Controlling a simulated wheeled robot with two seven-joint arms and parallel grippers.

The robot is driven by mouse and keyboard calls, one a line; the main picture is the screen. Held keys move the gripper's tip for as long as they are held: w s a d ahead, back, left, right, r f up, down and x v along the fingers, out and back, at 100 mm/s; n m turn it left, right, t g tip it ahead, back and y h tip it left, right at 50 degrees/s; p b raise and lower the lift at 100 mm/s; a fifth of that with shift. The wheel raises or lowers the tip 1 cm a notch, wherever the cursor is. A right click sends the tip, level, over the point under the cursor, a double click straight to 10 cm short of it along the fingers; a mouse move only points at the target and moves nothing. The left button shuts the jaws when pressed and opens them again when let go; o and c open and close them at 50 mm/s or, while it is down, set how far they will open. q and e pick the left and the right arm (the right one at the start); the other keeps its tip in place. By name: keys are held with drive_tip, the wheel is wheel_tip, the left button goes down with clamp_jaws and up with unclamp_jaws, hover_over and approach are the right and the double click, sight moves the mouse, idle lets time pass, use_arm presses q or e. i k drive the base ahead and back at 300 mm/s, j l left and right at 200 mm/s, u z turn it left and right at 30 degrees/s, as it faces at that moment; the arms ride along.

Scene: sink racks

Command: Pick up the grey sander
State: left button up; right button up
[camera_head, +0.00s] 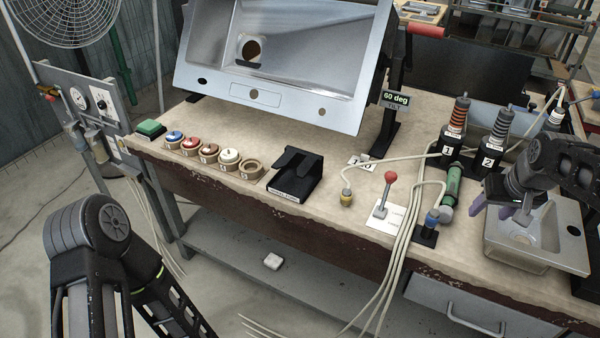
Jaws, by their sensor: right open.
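I cannot name the grey sander for certain. A grey ribbed tool (502,126) stands upright in the black holder marked 2 (490,160), toward the right of the bench, and may be it. My right gripper (508,212) is open and points down over the small metal basin (550,247), in front of and right of that holder. It is apart from the ribbed tool. The gripper and wrist hide part of the basin. My left arm's links show at the lower left, but its gripper is out of view.
A black and orange ribbed tool (458,117) stands beside holder 2. A green cylinder (453,186), hoses and a red-knobbed lever (390,180) lie left of my right gripper. A tilted sink (255,96) and an empty black cradle (296,178) stand farther left.

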sight(494, 144)
drive_tip(key=i+z, duration=0.2)
drive_tip(key=i, duration=0.4)
drive_tip(key=i+j+z, duration=0.15)
drive_tip(key=i, duration=0.45)
